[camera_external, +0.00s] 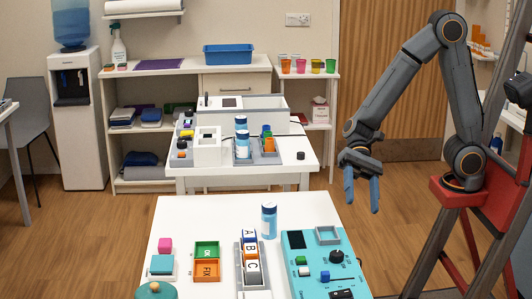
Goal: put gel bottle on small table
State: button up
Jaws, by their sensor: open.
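A small blue-and-white bottle (269,221) stands upright near the back edge of the white front table (190,214). Two similar bottles, a rear one (241,122) and a front one (243,146), stand on the white table behind (290,171). I cannot read the labels, so I cannot tell which is the gel bottle. My gripper (362,203) hangs to the right of the front table's back corner, above the floor. Its two blue fingers point down, apart and empty. It touches no bottle.
A white spray bottle (118,50) stands on the back shelf. Open floor lies between the tables.

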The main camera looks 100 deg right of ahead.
jog(key=w+m+t+y, duration=0.1)
jog(key=w+m+t, duration=0.35)
jog(key=w, duration=0.25)
jog(key=m+t+h, duration=0.3)
jog(key=m+t, duration=0.5)
jog(key=m, duration=0.2)
send_near(270, 220)
jog(key=r, duration=0.1)
jog(key=w+d+r, duration=0.1)
jog(key=w+r, duration=0.1)
jog(key=shift+d+r+b, duration=0.25)
jog(key=shift+r+b, duration=0.1)
jog(key=shift+r, duration=0.05)
notch_tip(270, 220, down, 4)
jog(key=shift+r, duration=0.2)
jog(key=shift+f, duration=0.5)
jog(key=shift+a+p+x, duration=0.15)
jog(key=shift+x, duration=1.8)
jog(key=shift+a+p+x, duration=0.15)
jog(key=shift+x, duration=1.85)
jog(key=shift+s+d+f, duration=0.1)
jog(key=shift+s+f, duration=0.1)
